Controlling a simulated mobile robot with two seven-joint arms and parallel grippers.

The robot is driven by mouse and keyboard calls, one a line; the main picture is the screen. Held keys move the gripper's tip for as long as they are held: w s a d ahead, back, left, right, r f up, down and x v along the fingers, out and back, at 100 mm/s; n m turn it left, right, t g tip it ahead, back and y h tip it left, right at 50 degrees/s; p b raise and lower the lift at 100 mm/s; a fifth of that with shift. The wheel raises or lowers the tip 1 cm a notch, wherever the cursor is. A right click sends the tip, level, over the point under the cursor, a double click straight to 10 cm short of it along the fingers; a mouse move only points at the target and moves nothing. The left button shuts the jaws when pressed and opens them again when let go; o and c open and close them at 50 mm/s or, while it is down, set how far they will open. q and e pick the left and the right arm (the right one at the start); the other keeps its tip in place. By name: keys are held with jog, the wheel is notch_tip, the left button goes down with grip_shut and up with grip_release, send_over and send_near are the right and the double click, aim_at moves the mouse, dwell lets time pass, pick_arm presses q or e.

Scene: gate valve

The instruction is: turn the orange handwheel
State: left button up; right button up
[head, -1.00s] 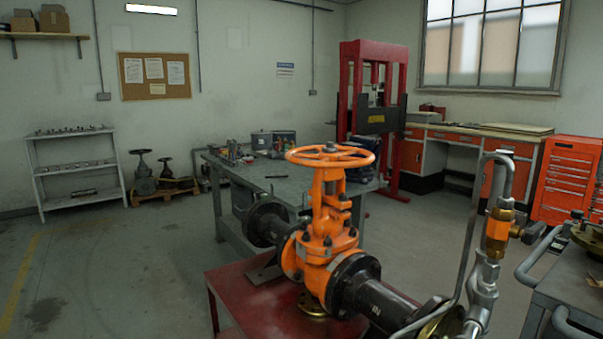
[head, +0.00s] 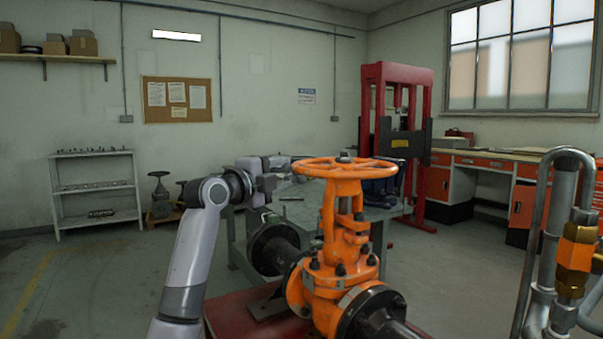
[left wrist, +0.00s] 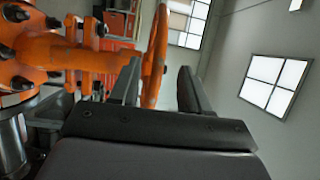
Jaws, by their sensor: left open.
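The orange handwheel (head: 346,167) sits level on top of the orange gate valve (head: 338,270). My left gripper (head: 288,178) is at the left side of the wheel's rim, at about rim height. In the left wrist view the two fingers of the gripper (left wrist: 160,88) are apart, and the handwheel (left wrist: 155,55) shows edge-on in the gap between them. I see free space on both sides of the rim, so the fingers are not closed on it. The orange valve body (left wrist: 30,65) fills the left of that view. My right gripper is not in view.
A pipe with an orange and brass fitting (head: 575,250) stands at the right. The valve is on a red stand (head: 228,318). A workbench (head: 300,213) and a red press (head: 370,110) stand behind. The floor at the left is open.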

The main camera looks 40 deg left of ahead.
aim_at(295, 170)
pick_arm(q)
jog(key=shift+w+a+r+p, duration=0.1)
jog(key=shift+w+p, duration=0.1)
jog(key=shift+w, duration=0.9)
jog(key=shift+w+a+f+p, duration=0.1)
jog(key=shift+w+p, duration=0.15)
jog(key=shift+w, duration=0.9)
jog(key=shift+w+a+r+p, duration=0.1)
jog(key=shift+w+p, duration=0.1)
jog(key=shift+w, duration=0.9)
grip_shut()
